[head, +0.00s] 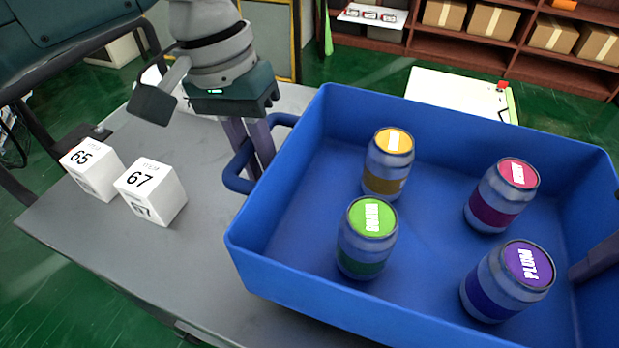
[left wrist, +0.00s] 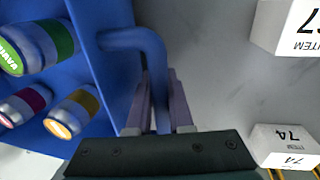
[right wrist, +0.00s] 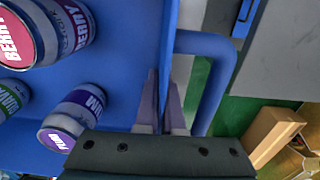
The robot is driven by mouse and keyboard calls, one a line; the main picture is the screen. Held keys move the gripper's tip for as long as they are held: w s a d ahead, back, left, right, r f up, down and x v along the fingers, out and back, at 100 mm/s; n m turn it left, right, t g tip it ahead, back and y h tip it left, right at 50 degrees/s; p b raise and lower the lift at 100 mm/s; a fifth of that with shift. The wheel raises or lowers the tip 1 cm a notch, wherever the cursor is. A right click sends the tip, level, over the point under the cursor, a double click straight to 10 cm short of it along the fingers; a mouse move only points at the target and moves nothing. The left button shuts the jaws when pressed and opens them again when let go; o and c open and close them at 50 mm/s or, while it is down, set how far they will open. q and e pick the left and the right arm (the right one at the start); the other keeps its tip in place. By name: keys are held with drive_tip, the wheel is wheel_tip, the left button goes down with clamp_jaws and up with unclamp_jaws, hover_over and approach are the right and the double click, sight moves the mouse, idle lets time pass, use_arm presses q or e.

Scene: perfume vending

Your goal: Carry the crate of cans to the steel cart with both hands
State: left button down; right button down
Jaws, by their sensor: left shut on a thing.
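The blue crate (head: 290,285) rests on the grey steel top, with several cans standing inside. They are an orange-lidded can (head: 388,165), a green GUAVA can (head: 367,240), a red BERRY can (head: 501,197) and a purple PLUM can (head: 507,283). My left gripper (left wrist: 158,105) is shut on the crate's left handle (head: 238,168), with a finger on each side of it. My right gripper (right wrist: 164,100) straddles the crate's right wall beside the right handle (right wrist: 222,65), its fingers close against the wall. In the head view only one right finger shows, inside the crate.
Two white number boxes, 65 (head: 90,168) and 67 (head: 150,192), stand on the grey top (head: 100,240) left of the crate. Behind are green floor, a pale low table (head: 455,95) and a brown shelf with cartons (head: 492,20). Cardboard boxes (right wrist: 275,130) show in the right wrist view.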

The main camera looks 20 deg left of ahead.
sight(569, 284)
use_arm(q)
drive_tip(key=shift+f, duration=0.1)
use_arm(e)
drive_tip(key=shift+f, duration=0.1)
